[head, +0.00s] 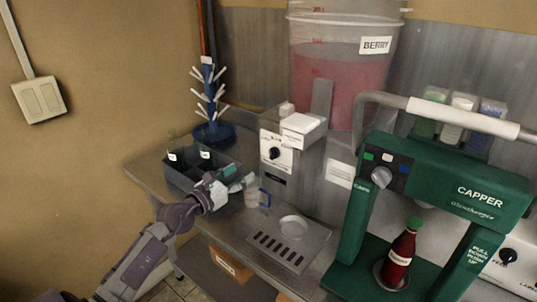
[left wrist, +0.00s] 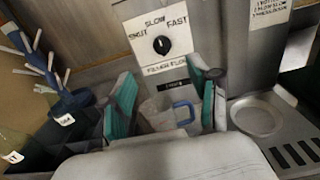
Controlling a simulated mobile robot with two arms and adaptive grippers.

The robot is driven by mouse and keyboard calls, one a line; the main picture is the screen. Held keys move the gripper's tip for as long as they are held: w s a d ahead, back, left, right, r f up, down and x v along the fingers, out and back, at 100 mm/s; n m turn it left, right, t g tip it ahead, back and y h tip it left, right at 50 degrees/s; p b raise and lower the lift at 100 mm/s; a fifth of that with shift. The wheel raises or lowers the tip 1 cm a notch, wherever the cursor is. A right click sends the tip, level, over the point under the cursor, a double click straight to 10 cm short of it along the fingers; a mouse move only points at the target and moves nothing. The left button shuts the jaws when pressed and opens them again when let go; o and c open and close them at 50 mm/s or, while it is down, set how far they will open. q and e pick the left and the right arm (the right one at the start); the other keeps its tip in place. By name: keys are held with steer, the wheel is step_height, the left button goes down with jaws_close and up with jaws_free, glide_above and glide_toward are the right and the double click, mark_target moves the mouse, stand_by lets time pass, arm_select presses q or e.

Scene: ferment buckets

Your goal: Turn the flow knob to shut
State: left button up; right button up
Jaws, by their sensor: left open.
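The flow knob (head: 274,153) is a small black dial on the white filler panel. In the left wrist view the black knob (left wrist: 161,45) sits under the labels SHUT, SLOW and FAST, above a FILLER FLOW label. It appears to point up, near SLOW, but its mark is too small to be sure. My left gripper (head: 240,182) is open and empty, below and to the left of the panel in the head view. In the left wrist view its two teal-padded fingers (left wrist: 163,100) are spread below the knob, apart from it. My right gripper is in neither view.
A clear cup with a blue handle (left wrist: 178,112) stands beyond the fingers. A dark bottle crate (head: 180,178) and a blue drying tree (head: 212,130) are at left. The green capper (head: 440,185) with a red bottle (head: 401,255) stands right. A drip tray (head: 270,248) lies in front.

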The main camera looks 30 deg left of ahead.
mark_target(271, 153)
arm_select(q)
steer(key=w, duration=0.9)
steer(key=w+d, duration=0.1)
steer(key=w, duration=0.3)
steer(key=shift+w+d, duration=0.1)
steer(key=shift+w, duration=0.1)
steer(key=c, duration=1.2)
steer(key=shift+o, duration=0.2)
